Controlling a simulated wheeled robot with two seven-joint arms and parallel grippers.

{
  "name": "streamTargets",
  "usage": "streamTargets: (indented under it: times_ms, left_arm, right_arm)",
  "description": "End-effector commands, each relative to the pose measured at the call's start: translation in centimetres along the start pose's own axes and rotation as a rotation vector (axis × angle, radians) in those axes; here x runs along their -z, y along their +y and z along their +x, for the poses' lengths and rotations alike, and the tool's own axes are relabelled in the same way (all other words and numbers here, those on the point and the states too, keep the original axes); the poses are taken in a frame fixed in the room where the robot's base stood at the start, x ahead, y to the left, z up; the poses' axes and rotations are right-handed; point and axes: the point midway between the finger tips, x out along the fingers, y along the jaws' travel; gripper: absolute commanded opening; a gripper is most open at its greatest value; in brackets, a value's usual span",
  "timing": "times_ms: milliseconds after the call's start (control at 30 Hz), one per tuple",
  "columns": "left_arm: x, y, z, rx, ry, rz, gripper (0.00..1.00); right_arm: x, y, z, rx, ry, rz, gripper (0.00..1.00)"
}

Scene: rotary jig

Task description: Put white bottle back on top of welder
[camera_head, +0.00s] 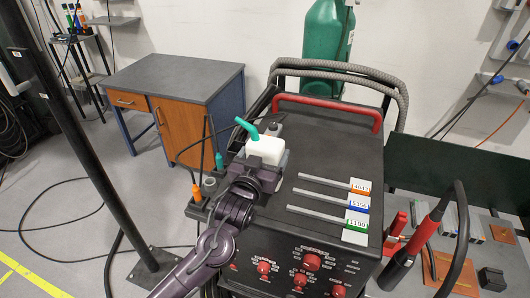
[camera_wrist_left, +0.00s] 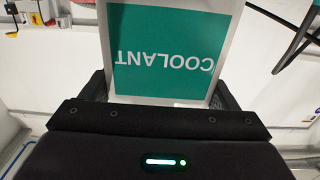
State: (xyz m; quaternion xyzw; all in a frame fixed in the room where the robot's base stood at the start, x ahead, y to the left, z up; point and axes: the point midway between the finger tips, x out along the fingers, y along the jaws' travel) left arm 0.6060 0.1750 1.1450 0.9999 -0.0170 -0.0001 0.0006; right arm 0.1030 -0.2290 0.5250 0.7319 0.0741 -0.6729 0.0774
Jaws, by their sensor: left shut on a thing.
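The white bottle (camera_head: 265,149) with a green spout is in my left gripper (camera_head: 268,165), over the left part of the welder's top in the head view. The left wrist view shows the bottle's green COOLANT label (camera_wrist_left: 175,50) upside down between the fingers. The welder (camera_head: 300,130) is a black machine with a red handle bar at the back and red knobs on its front. I cannot tell whether the bottle's base touches the welder's top; the gripper hides it. My right gripper is not in view.
Three grey rods with orange, blue and green tags (camera_head: 359,186) lie on the right part of the welder's top. A green gas cylinder (camera_head: 327,35) and hoses stand behind. A torch (camera_head: 423,230) is at the right. The top's back middle is clear.

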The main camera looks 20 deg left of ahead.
Motion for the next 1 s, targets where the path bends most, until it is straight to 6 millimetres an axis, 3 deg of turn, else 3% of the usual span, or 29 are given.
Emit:
streamTargets:
  times_ms: [200,233,367,667,767,1000]
  left_arm:
    - [0.0,0.0,0.0,0.0,0.007,-0.001,0.26]
    - [-0.2,0.0,0.0,0.0,0.0,0.0,0.84]
    - [-0.2,0.0,0.0,0.0,0.0,0.0,1.0]
    - [-0.1,0.0,-0.3,-0.001,-0.001,0.0,1.0]
    - [-0.3,0.0,-1.6,-0.001,-0.002,0.0,1.0]
    - [-0.5,0.1,-6.7,-0.003,-0.004,-0.001,1.0]
  right_arm:
    - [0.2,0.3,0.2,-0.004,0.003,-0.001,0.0]
    - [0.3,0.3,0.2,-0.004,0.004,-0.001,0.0]
    - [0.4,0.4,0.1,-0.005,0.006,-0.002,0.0]
    - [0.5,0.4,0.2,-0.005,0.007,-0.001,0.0]
    - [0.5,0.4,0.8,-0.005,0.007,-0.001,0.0]
    - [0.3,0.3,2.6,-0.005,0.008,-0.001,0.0]
